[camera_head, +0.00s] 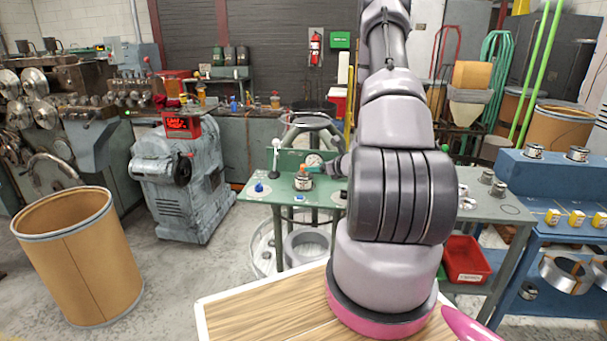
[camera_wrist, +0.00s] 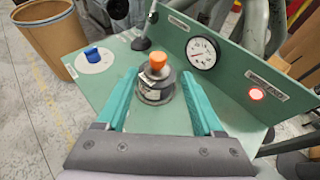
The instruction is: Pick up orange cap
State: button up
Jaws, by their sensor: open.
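The orange cap (camera_wrist: 157,62) sits on top of a short dark-grey cylindrical fixture (camera_wrist: 155,87) on a green panel (camera_wrist: 110,90) in the wrist view. The fixture also shows on the green table in the head view (camera_head: 303,183). My gripper (camera_wrist: 159,75) is open, with one teal finger to the left of the fixture and one to the right. The cap appears between the fingertips, with gaps on both sides. Nothing is held. I cannot tell exactly how far the tips are from the cap in depth.
A blue knob (camera_wrist: 92,54) on a white disc and a black-based lever (camera_wrist: 142,43) stand nearby. A cardboard drum (camera_head: 80,255) stands on the floor at left.

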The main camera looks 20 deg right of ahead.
jog(key=x, duration=0.8)
jog(key=shift+w+a+r, duration=0.1)
jog(key=shift+a+r, duration=0.05)
grip_shut()
